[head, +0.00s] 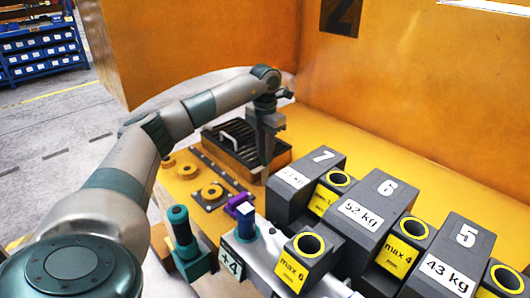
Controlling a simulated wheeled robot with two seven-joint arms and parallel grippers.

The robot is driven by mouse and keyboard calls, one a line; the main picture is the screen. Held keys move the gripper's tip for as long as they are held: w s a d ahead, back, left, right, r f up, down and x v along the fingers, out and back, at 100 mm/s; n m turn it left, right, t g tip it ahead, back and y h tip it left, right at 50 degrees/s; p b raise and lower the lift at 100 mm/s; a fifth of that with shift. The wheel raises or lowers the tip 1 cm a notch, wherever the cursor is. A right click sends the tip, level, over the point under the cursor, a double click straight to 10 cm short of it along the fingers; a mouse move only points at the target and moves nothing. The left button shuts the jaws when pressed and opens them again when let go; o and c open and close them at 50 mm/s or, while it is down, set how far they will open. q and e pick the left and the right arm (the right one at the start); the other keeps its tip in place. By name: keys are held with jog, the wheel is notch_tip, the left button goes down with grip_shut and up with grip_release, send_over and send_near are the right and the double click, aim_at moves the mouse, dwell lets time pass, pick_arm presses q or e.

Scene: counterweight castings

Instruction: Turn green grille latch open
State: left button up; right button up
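A dark slatted grille (243,150) with a pale handle (237,131) lies on the orange surface in the middle of the head view. My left arm reaches over from the left, and my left gripper (267,158) points down at the grille's right part. The gripper covers part of the grille, and its finger gap is too small to judge. I cannot make out a green latch on the grille; it may be hidden behind the gripper. My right gripper is not in view.
Dark grey castings marked 7 (298,188), 6 (372,218) and 5 (455,262) stand at the right with yellow-ringed sockets. A teal-handled part (181,227) and a purple-topped part (240,206) stand in front. Orange walls (410,80) rise behind.

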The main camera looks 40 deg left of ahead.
pick_arm(q)
jog(key=shift+o, duration=1.2)
jog(key=shift+r, duration=0.45)
notch_tip(320, 180, up, 7)
jog(key=shift+f+b, duration=0.1)
jog(key=shift+b, duration=1.1)
notch_tip(320, 180, up, 10)
jog(key=shift+p, duration=0.4)
jog(key=shift+s+f, duration=0.1)
jog(key=shift+f, duration=0.1)
